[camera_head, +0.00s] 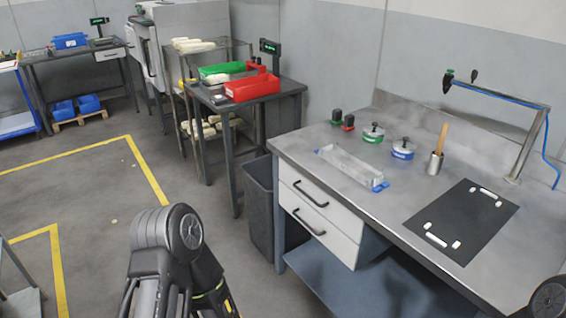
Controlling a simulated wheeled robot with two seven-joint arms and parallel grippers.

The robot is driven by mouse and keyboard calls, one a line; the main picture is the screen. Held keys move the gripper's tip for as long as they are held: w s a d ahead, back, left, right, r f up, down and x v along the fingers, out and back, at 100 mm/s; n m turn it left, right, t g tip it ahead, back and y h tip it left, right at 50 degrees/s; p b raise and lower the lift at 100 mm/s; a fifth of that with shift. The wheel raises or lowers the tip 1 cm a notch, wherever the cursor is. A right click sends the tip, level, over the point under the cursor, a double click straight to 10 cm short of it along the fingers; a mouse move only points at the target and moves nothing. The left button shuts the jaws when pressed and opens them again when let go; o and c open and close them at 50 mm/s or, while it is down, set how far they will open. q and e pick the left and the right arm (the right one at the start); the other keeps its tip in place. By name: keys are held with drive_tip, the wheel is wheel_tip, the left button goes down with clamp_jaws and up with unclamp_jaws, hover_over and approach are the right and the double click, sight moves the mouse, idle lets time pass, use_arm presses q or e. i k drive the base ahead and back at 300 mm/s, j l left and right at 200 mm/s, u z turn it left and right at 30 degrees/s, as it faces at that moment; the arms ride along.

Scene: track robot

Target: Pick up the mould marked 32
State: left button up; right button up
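No number 32 is readable on anything in the head view. A long, open, pale metal box (350,167), possibly a mould, lies on the grey workbench (420,200) with blue pieces at its near right end. Pale cream blocks (193,46) rest on the rack at the back; I cannot tell whether any is a mould. A link of my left arm shows at the bottom centre, and a bit of my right arm shows at the bottom right corner. Both grippers are out of view.
The workbench also holds a black mat (462,222) with white pieces, a wooden-handled tool in a metal cup (435,163), and green-banded (373,135) and blue-banded (403,149) pots. A dark bin (262,205) stands beside the drawers. Yellow-lined floor lies open at left.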

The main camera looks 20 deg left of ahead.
sight(366, 175)
drive_tip(key=j+z, duration=0.15)
drive_tip(key=z, duration=0.7)
drive_tip(key=j+z, duration=0.5)
drive_tip(key=j, duration=0.3)
drive_tip(key=k+j+z, duration=0.1)
drive_tip(key=j+z, duration=0.4)
drive_tip(key=j, duration=0.25)
drive_tip(key=k+j, duration=0.1)
drive_tip(key=j, duration=0.3)
drive_tip(key=k+j, duration=0.1)
drive_tip(key=j, duration=0.3)
drive_tip(key=k+j, duration=0.1)
drive_tip(key=j, duration=0.3)
drive_tip(key=z, duration=0.05)
